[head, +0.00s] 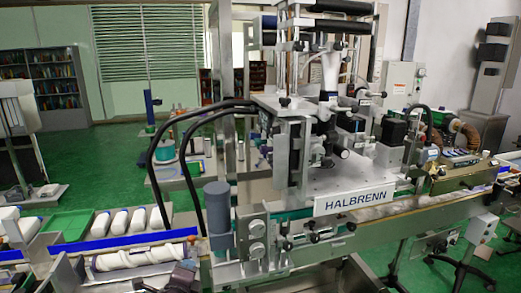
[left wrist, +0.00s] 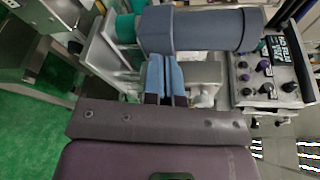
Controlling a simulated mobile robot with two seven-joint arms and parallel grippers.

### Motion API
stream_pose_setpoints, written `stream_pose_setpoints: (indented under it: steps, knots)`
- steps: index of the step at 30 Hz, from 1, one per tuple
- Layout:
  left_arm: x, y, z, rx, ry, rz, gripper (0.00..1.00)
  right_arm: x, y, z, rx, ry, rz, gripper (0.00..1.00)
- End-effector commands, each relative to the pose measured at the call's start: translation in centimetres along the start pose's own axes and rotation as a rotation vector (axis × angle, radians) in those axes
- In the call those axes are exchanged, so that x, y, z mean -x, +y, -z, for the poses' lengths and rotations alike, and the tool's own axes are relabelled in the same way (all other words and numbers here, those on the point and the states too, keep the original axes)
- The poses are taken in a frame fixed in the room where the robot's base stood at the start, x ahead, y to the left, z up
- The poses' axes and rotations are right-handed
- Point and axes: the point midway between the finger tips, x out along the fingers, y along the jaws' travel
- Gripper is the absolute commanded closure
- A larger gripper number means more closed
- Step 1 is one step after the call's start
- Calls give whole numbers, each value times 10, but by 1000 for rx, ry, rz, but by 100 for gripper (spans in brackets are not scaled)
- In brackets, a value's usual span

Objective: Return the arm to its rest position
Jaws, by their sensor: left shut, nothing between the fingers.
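My left gripper (left wrist: 165,76) shows in the left wrist view with its two blue-padded fingers side by side and closed, holding nothing. Its fingertips point toward a grey cylindrical motor (left wrist: 200,30) on the machine; whether they touch it I cannot tell. In the head view a dark part of my left arm (head: 182,274) shows at the bottom edge, left of the sleeve applicator (head: 355,199) marked HALBRENN. The same grey motor stands upright there (head: 217,207). My right gripper is in neither view.
A tray with white bottles (head: 118,221) and a blue rail (head: 120,243) lie left of the machine. Black hoses (head: 185,180) arch down beside the motor. A control panel with knobs (left wrist: 268,82) is close on the right in the left wrist view. Green floor (head: 110,150) is open behind.

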Motion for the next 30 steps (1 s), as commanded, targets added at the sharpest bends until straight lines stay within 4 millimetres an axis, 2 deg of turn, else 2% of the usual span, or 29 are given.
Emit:
stream_pose_setpoints:
  steps: [5, 10, 15, 18, 24, 27, 30]
  knots:
    - [23, 12, 2, 486, 44, -17, 100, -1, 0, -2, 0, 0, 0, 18]
    - [58, 40, 2, 977, 65, -68, 100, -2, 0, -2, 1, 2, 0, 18]
    - [113, 86, -1, 1470, 31, -151, 100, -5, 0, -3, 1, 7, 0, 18]
    - [148, 114, -5, 1660, -15, -193, 100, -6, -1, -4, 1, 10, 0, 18]
    - [219, 172, -10, 1782, -139, -278, 100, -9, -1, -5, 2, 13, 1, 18]
    - [248, 198, -10, 1785, -201, -319, 100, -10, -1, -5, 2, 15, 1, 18]
    - [268, 216, -9, 1784, -244, -352, 100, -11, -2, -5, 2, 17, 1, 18]
